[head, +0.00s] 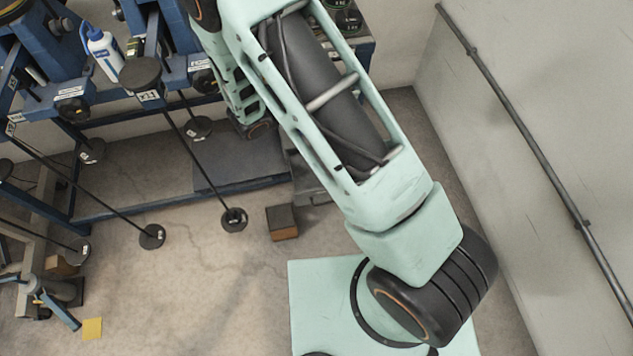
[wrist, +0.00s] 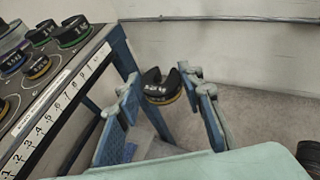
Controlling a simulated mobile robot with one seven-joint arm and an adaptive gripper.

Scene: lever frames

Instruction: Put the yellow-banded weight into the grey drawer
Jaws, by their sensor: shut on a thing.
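The dark weight with a yellow band (wrist: 162,98) is between the fingertips of my gripper (wrist: 159,83) in the wrist view. My gripper is shut on it and holds it up, clear of the bench. Its top has a slot and a pale label too small to read. In the head view my arm covers much of the middle, and I cannot make out the gripper or the held weight. I cannot identify a grey drawer for certain in either view.
A bench edge with a numbered strip (wrist: 58,103) and several banded weights (wrist: 74,32) stands at the left in the wrist view. A blue bench frame with levers (head: 190,130) fills the head view's left. A wall with a rail (head: 520,140) is at the right.

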